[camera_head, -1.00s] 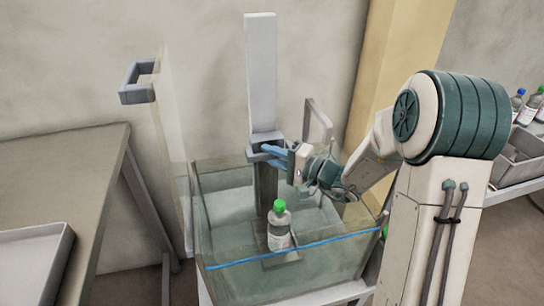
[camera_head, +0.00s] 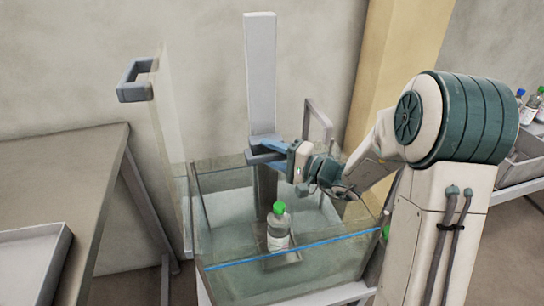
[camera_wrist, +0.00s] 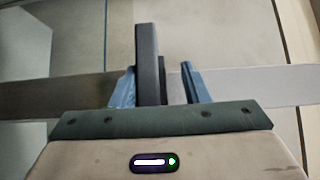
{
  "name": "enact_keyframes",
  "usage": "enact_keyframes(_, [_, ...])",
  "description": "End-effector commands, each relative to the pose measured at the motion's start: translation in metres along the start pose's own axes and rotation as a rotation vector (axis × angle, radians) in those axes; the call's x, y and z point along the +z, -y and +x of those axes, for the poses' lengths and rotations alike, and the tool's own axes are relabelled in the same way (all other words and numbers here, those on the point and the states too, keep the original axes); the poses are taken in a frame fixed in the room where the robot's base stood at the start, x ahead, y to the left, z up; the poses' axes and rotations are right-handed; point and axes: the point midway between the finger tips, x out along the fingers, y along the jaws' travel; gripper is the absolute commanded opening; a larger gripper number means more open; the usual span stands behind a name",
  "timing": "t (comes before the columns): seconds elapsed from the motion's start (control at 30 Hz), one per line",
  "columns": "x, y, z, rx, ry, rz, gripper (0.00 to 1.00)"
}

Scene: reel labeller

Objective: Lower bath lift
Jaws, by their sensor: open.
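The bath lift has an upright post (camera_head: 261,75), a dark grey carriage handle (camera_wrist: 147,60) and a low platform (camera_head: 287,259) inside the glass tank (camera_head: 335,262). A clear bottle (camera_head: 278,230) with a green cap and white label stands upright on the platform, its lower part below the blue line on the tank's front. My gripper (camera_head: 256,152) is at the carriage on the post, above the tank. Its blue fingers are spread on both sides of the handle in the wrist view (camera_wrist: 160,75), with a gap on the right side. The fingers partly hide the carriage in the head view.
A brown table (camera_head: 60,180) with a tray (camera_head: 35,265) is at left. More bottles (camera_head: 530,108) and a grey bin (camera_head: 520,165) are at right. The wall is close behind the post.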

Motion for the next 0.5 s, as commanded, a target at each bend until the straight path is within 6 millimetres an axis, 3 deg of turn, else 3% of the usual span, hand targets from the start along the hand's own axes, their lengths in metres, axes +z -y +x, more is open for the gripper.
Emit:
enact_keyframes(0.13, [0.0,0.034,0.0,-0.004,0.0,-0.008,0.42])
enact_keyframes(0.5, [-0.023,0.078,-0.078,-0.002,-0.01,-0.006,0.42])
